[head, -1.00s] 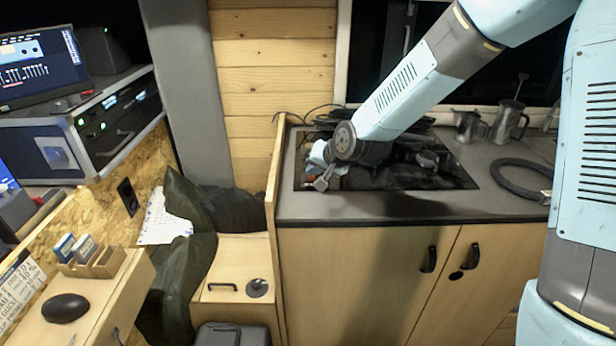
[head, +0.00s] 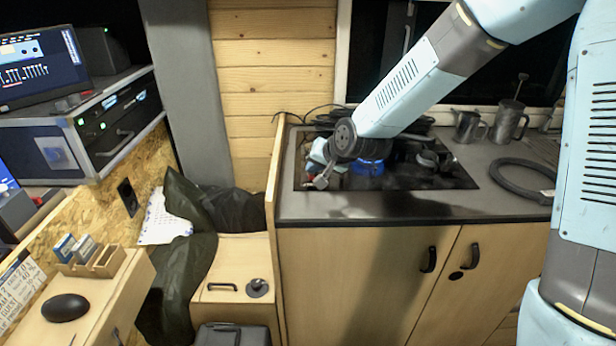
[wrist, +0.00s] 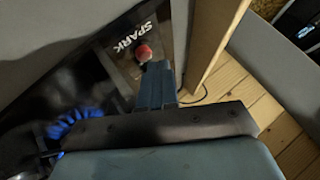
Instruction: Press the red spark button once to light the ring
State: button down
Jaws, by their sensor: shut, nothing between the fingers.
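The red spark button (wrist: 143,52) sits on a dark panel beside the white SPARK lettering (wrist: 133,38) in the wrist view. My gripper (wrist: 157,72) is shut and empty, its fingertips right at the button's lower edge in that view. I cannot tell whether they touch it. The ring burner (wrist: 75,122) is lit, with blue flames at the wrist view's lower left. The blue flame (head: 368,167) also shows on the hob in the head view, under my arm. There my gripper (head: 322,180) is low over the hob's left end, and the button is not clear.
A wooden partition (head: 275,185) rises just left of the hob. A black hose (head: 520,178) lies on the counter at right, with metal mugs (head: 508,120) behind it. Dark cables (head: 330,116) lie behind the hob. The counter's front strip is clear.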

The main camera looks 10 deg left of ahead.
jog(key=shift+r, duration=0.35)
jog(key=shift+r, duration=0.1)
notch_tip(320, 180, up, 5)
jog(key=shift+f, duration=0.1)
dwell(0.5)
dwell(0.5)
